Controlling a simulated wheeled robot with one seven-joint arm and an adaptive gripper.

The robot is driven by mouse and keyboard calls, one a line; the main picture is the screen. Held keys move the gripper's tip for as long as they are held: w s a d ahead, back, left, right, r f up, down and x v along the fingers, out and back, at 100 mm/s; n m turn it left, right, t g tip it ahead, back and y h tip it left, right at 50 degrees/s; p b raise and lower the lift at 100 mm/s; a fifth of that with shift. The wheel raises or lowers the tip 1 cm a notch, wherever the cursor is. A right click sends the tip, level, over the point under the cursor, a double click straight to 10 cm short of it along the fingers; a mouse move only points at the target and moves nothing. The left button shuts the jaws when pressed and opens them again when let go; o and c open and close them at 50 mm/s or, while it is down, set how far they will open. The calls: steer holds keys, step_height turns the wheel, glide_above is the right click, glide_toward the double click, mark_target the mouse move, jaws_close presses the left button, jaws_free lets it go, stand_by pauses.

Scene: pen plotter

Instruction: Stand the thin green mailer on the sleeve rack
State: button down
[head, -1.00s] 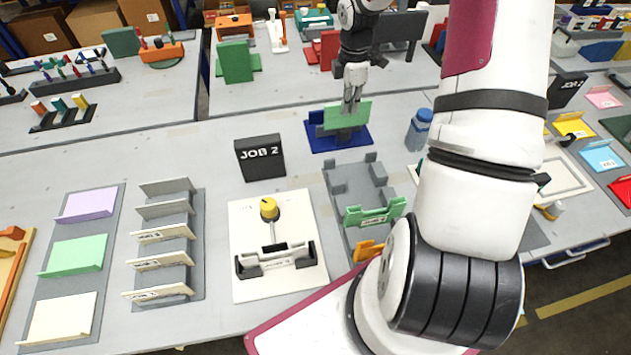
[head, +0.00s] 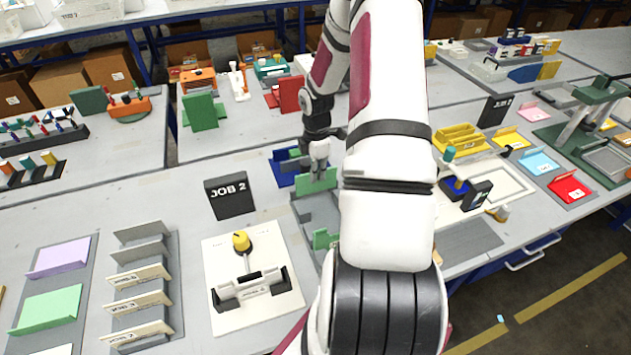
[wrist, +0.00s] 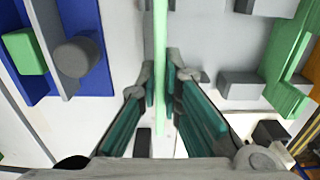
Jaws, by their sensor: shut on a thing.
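My gripper (head: 319,160) is shut on the thin green mailer (head: 318,181), held upright. In the wrist view the mailer (wrist: 160,65) shows edge-on as a narrow green strip between the fingertips (wrist: 160,85). A grey rack base with raised blocks (head: 318,212) lies under and in front of the mailer, partly hidden by my arm. It also shows at right in the wrist view (wrist: 215,50), with a green bracket (wrist: 290,75) on it. I cannot tell whether the mailer touches it. The blue stand (head: 284,172) is just left of my gripper.
A black JOB 2 sign (head: 230,195) stands left of the gripper. A white plate with a yellow knob (head: 241,241) is nearer. A slotted grey rack with cream cards (head: 140,275) is further left. Coloured trays stand at right.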

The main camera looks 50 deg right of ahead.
mark_target(316, 191)
steer(key=shift+f, duration=1.65)
steer(key=shift+f, duration=0.1)
steer(key=c, duration=1.8)
jaws_free()
steer(key=shift+o, duration=0.2)
